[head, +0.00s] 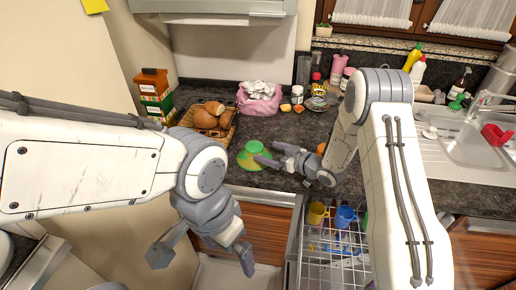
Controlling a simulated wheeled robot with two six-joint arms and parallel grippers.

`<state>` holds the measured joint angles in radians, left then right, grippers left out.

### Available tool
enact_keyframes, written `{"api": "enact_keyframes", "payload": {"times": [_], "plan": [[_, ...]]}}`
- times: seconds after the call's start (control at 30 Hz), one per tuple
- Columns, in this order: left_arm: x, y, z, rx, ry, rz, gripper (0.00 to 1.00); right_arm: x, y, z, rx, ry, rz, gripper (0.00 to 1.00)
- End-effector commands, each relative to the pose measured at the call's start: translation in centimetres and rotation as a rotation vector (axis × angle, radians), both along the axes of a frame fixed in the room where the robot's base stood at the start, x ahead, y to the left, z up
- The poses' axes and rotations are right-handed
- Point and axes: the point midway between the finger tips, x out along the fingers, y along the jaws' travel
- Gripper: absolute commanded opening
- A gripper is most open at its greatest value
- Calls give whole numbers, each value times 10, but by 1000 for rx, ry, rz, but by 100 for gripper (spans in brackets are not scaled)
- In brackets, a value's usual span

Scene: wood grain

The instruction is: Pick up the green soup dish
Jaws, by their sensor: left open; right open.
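The green soup dish (246,160) is on the dark counter, in the middle of the head view. It looks like a wide green shape with a smaller, brighter green part at its top; I cannot tell if these are one piece or two. My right gripper (268,154) is open, its fingers pointing left at the dish's right side. One finger overlaps the dish in the picture; I cannot tell if they touch. My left gripper (202,256) is open and empty, pointing down in front of the wooden cabinet, well below the dish.
A basket of bread (208,118) stands behind left of the dish, with a pink bag (259,102) behind it. Jars and small items crowd the back right. An open dish rack (325,262) with a yellow cup (317,213) and blue cup (345,216) is below the counter.

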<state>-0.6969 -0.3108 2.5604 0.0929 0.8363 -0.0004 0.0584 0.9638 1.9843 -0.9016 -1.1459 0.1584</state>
Motion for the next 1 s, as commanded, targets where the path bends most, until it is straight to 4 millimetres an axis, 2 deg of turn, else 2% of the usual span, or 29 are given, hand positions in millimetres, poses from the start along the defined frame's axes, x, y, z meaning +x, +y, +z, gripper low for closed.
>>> {"api": "enact_keyframes", "payload": {"times": [0.17,0.37,0.5,0.8,0.97,1.0], "plan": [[0,0,5,0,0,0,100,9,9,-3,1,1,0,100],[0,0,24,0,0,1,100,26,31,-10,0,1,2,100],[0,0,26,0,0,1,100,37,41,-17,0,0,0,100],[0,0,26,0,0,1,100,41,44,-20,0,0,-2,100],[0,0,26,0,0,1,100,41,44,-20,0,0,-1,39],[0,0,26,0,0,1,100,40,44,-20,0,1,-1,24]]}}
